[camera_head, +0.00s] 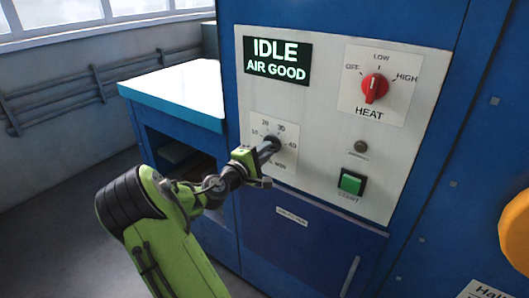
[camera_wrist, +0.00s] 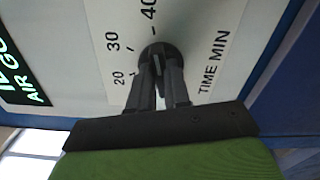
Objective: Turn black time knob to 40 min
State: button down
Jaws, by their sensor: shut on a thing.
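The black time knob (camera_head: 271,143) sits on a white dial plate (camera_head: 287,165) marked 10, 20, 30 and 40. My gripper (camera_head: 262,154) reaches it from the lower left and partly covers it and the plate. In the wrist view the knob (camera_wrist: 157,52) shows between the two dark fingers of my gripper (camera_wrist: 159,75), which are shut on its sides. The marks 20, 30 and 40 show beside and above it there. A pale line shows on the knob face; I cannot tell for sure which number it points to.
A red heat knob (camera_head: 374,88) is at the upper right of the panel (camera_head: 325,120). A green start button (camera_head: 351,183) is at the lower right. A lit display (camera_head: 277,62) reads "IDLE AIR GOOD". A white-topped blue table (camera_head: 180,92) stands at left.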

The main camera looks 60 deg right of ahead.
jog(key=c, duration=1.1)
grip_release()
jog(key=a, duration=0.5)
jog(key=w+a+p, duration=0.1)
jog(key=a, duration=0.4)
jog(key=w+a, duration=0.1)
jog(key=a, duration=0.4)
jog(key=shift+w+a, duration=0.2)
jog(key=shift+a, duration=0.15)
jog(key=shift+f, duration=0.1)
